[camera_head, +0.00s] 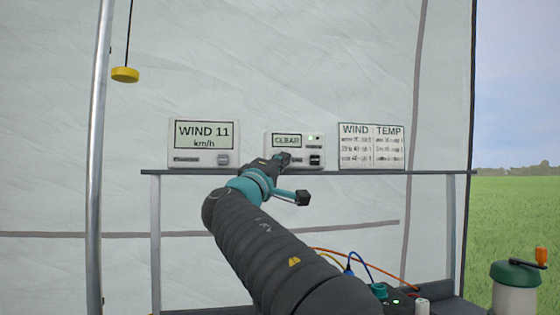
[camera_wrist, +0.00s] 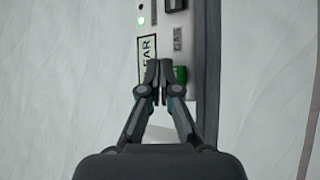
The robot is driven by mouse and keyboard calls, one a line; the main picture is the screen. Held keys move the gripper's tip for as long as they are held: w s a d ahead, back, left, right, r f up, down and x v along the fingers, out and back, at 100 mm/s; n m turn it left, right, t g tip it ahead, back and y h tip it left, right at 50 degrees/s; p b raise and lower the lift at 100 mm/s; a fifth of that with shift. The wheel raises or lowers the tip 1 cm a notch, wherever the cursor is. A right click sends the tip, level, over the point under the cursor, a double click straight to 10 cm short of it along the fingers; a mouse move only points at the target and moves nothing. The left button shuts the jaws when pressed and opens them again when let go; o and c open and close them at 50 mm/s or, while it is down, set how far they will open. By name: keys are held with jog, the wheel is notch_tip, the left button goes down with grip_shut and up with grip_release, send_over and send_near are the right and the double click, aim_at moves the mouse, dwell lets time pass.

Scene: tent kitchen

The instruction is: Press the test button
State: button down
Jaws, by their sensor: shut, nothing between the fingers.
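A pale box with a screen reading CLEAR (camera_head: 275,150) stands on the shelf in the middle of the head view. It fills the upper middle of the wrist view, turned on its side (camera_wrist: 143,22). A green button (camera_wrist: 181,73) on its face shows beside my fingertips, partly covered by them; its label is not readable. A black switch (camera_head: 315,159) sits at the box's lower right. My gripper (camera_head: 284,157) is shut and empty, in front of the box's lower middle. In the wrist view my fingertips (camera_wrist: 160,66) lie over the face between screen and button; contact is unclear.
A box reading WIND 11 km/h (camera_head: 203,135) stands left on the shelf (camera_head: 370,173). A WIND and TEMP chart (camera_head: 371,146) stands at the right. A yellow disc (camera_head: 125,75) hangs at upper left. A metal pole (camera_head: 96,160) rises at the left.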

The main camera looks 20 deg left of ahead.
dwell(0.6)
jog(key=shift+w+a, duration=0.2)
jog(key=shift+w, duration=0.15)
jog(key=shift+w+a+p, duration=0.25)
jog(key=shift+w+p, duration=0.15)
jog(key=shift+p, duration=0.05)
dwell(0.7)
jog(key=shift+s+d, duration=0.1)
jog(key=shift+s, duration=0.05)
jog(key=shift+s+d+b, duration=0.35)
jog(key=shift+s+b, duration=0.3)
jog(key=shift+b, duration=0.2)
jog(key=shift+d, duration=0.1)
jog(key=s+b, duration=0.1)
jog(key=s+d+b, duration=0.2)
jog(key=s+b, duration=0.1)
jog(key=shift+s+d, duration=0.1)
jog(key=shift+d, duration=0.15)
